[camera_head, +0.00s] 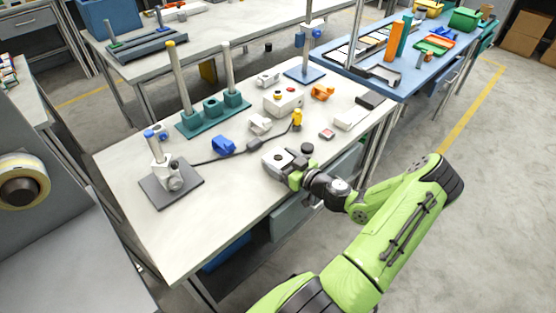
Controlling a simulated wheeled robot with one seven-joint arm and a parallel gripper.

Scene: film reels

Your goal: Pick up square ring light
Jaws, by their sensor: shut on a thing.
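My gripper (282,168) is at the front edge of the white table, reaching in from the right. It is shut on a small pale grey, squarish thing with a dark round middle, which looks like the square ring light (277,158). The fingers and the green hand cover part of it. I cannot tell whether it touches the tabletop or is just above it.
The white table (165,235) also holds a grey-based stand (172,178) with a cable, a blue part (223,146), a black knob (307,148), a yellow part (297,119) and a teal post rack (213,115). The table's front left is clear.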

